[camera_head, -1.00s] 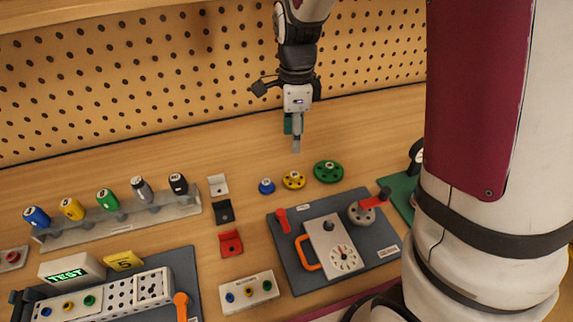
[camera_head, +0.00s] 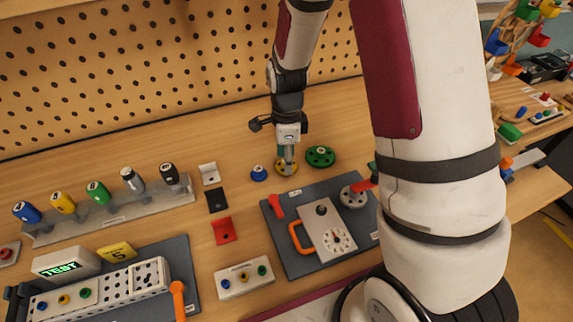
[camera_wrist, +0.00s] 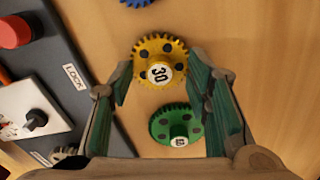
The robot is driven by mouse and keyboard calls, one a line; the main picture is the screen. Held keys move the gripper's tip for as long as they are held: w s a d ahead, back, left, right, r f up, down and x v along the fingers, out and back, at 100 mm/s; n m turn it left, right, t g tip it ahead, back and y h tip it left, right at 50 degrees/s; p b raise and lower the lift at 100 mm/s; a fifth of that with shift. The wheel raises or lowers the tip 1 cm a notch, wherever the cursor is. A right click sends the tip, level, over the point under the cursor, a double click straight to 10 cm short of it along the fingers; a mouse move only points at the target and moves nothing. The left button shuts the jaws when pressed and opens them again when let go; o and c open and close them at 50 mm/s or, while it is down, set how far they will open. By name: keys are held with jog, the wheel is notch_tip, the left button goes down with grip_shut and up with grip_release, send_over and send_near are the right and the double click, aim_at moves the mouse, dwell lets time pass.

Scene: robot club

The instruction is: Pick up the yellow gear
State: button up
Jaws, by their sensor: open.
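The yellow gear (camera_wrist: 154,59) lies flat on the wooden bench, with a hub marked 30 facing up. In the head view the yellow gear (camera_head: 281,169) is partly covered by my gripper (camera_head: 287,160), which is right above it. In the wrist view my gripper (camera_wrist: 162,92) is open, with its two green-padded fingers apart and nothing held. The yellow gear shows ahead of and between the fingertips. I cannot tell the exact height of the fingers above it.
A green gear (camera_wrist: 174,124) lies close beside the yellow one, and a blue gear (camera_head: 259,173) sits on its other side. A grey board (camera_head: 291,238) with a dial box stands in front. Small brackets (camera_head: 223,231) and a screwdriver rack (camera_head: 112,218) are to the left.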

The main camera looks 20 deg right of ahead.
jog(key=shift+f, duration=0.2)
grip_shut()
jog(key=shift+r, duration=0.15)
notch_tip(320, 180, up, 10)
dwell(0.5)
